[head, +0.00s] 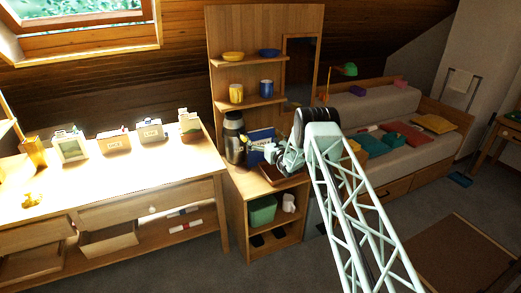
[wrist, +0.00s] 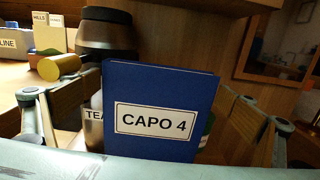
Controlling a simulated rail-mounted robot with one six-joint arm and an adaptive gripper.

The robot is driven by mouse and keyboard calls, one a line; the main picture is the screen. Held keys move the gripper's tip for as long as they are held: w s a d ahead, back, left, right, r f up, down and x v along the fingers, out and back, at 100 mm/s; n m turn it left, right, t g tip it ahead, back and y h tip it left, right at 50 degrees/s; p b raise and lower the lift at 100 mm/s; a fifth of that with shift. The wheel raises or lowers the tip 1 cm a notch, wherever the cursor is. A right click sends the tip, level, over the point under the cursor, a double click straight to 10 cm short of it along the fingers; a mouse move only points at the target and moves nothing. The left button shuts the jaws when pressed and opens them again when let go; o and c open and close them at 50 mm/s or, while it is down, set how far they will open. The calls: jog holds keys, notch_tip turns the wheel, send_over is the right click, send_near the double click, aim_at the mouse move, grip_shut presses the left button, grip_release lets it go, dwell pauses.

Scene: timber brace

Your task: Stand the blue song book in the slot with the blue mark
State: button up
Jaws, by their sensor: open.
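The blue song book (wrist: 160,85), with a white label reading CAPO 4, stands upright and fills the middle of the wrist view. In the head view it (head: 262,136) stands on the small wooden cabinet, partly hidden by my gripper. My gripper (head: 270,154) is open in front of the book. In the wrist view one finger shows on each side of the book, with visible space between. The book's lower edge is hidden behind my gripper's own body. I cannot make out a slot with a blue mark in either view.
A dark-topped flask (head: 234,140) stands close left of the book. A container labelled TEA (wrist: 93,128) is partly hidden behind the book. A brown tray (head: 283,176) lies on the cabinet top (head: 245,183). A shelf (head: 252,103) with cups overhangs behind. Labelled boxes line the left desk (head: 130,180).

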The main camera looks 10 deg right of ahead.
jog(key=shift+w+a, duration=0.2)
jog(key=shift+w, duration=0.45)
jog(key=shift+c, duration=0.2)
jog(key=c, duration=1)
jog(key=shift+r, duration=0.1)
jog(key=shift+d+r, duration=0.5)
jog(key=d+r, duration=0.2)
jog(key=d, duration=0.2)
jog(key=d+r+p, duration=0.1)
jog(key=d+r, duration=0.1)
jog(key=d, duration=0.2)
jog(key=w+d+r, duration=0.1)
jog(key=d+r, duration=0.2)
jog(key=d, duration=0.2)
jog(key=shift+d, duration=0.15)
